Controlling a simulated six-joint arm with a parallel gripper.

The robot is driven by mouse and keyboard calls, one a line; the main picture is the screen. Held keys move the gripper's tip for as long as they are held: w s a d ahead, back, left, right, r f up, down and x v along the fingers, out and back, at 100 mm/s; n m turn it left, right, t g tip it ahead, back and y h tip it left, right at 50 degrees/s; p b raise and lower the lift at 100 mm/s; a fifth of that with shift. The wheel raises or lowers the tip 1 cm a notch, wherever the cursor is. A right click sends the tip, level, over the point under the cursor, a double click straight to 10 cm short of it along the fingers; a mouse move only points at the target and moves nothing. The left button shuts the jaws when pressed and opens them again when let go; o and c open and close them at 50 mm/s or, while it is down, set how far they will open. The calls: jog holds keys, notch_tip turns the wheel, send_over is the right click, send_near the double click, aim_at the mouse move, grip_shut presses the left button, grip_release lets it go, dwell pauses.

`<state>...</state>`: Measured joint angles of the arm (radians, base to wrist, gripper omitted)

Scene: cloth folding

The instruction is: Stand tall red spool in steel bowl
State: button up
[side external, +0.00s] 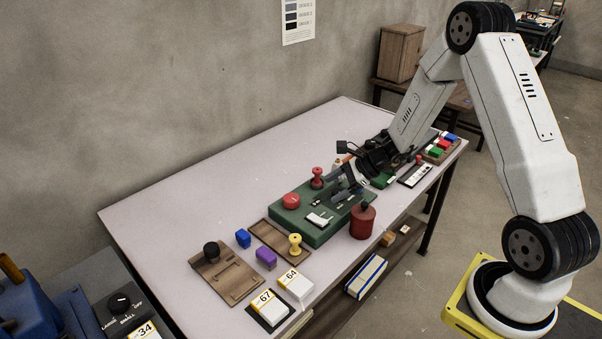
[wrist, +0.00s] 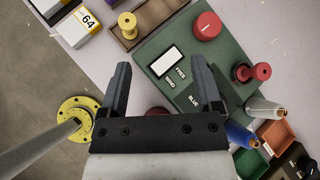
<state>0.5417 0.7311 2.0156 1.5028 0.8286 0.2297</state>
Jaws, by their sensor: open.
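A red spool (side external: 317,177) stands upright at the far edge of the green board (side external: 285,220). My gripper (side external: 346,183) is over the board, to the right of the spool. In the wrist view my gripper (wrist: 160,66) has its fingers wide apart with nothing between them, and the spool lies outside the right finger. I cannot make out a steel bowl in either view.
A yellow spool (side external: 295,244), blue block (side external: 243,237) and purple block (side external: 266,258) are to the left. The table's far left is clear.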

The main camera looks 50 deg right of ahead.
jog(key=s+a+r+n+g+h, duration=0.2)
jog(key=s+n, duration=0.5)
jog(key=n, duration=0.5)
jog(key=s+a+r+n+g+h, duration=0.2)
jog(key=s+a+r+n+h, duration=0.2)
jog(key=s+a+n, duration=0.4)
jog(key=a+r+n, duration=0.1)
jog(key=n, duration=0.3)
jog(key=shift+s+r+g+h, duration=0.15)
jog(key=shift+r+g+h, duration=0.2)
jog(key=shift+g+h, duration=0.05)
